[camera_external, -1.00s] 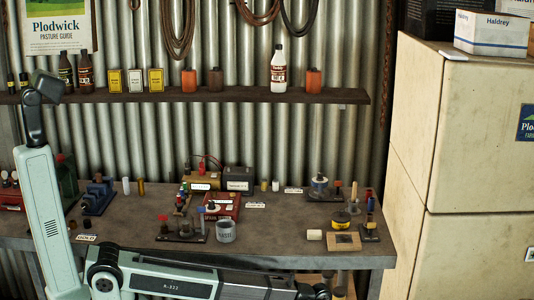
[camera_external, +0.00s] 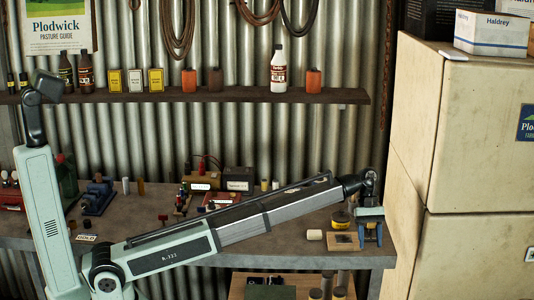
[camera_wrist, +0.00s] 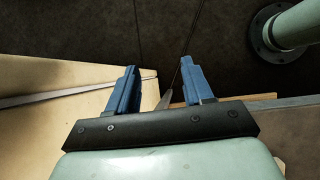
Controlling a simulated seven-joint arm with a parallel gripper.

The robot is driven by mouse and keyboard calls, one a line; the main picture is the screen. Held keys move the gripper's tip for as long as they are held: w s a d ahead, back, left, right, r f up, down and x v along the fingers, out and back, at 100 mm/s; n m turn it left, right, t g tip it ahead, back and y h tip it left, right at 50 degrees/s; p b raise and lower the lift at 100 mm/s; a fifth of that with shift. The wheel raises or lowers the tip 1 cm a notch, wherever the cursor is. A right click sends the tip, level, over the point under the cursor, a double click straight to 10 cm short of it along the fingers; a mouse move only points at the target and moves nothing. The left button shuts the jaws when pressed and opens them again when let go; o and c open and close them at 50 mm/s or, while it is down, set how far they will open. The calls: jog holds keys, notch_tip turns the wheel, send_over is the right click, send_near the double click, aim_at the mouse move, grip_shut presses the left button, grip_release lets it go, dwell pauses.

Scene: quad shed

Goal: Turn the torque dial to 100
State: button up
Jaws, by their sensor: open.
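I cannot pick out a torque dial or read a 100 mark in either view. A red box (camera_external: 222,197) on the bench (camera_external: 160,205) is partly hidden behind my raised arm in the external view. My gripper (camera_external: 370,242) hangs over the right end of the bench, right of a small wooden block (camera_external: 343,240) and a yellow-and-black tin (camera_external: 340,218). In the wrist view my gripper (camera_wrist: 160,75) has its two blue fingers spread apart. A thin, pointed grey thing shows between them, and nothing is visibly gripped.
A pale cabinet (camera_external: 470,140) stands close to the right of my gripper. A shelf (camera_external: 230,96) with bottles and tins runs above the bench. A cream cylinder (camera_external: 314,235) lies left of the wooden block. A blue vise-like tool (camera_external: 97,198) stands at the left.

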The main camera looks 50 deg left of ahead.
jog(key=w+a+r+n+t, duration=0.1)
jog(key=w+a+r+n, duration=0.25)
jog(key=r, duration=0.45)
jog(key=w+a+r+n, duration=0.25)
jog(key=w+r, duration=0.25)
jog(key=r, duration=0.4)
jog(key=n+t+y, duration=0.3)
jog(key=y, duration=0.7)
send_near(320, 174)
jog(key=a+f, duration=0.1)
jog(key=f, duration=0.1)
jog(key=shift+h, duration=0.3)
jog(key=shift+w+x, duration=0.2)
jog(key=shift+x, duration=3.05)
jog(key=shift+a+r, duration=0.1)
jog(key=shift+a, duration=0.1)
jog(key=shift+c, duration=0.3)
grip_shut()
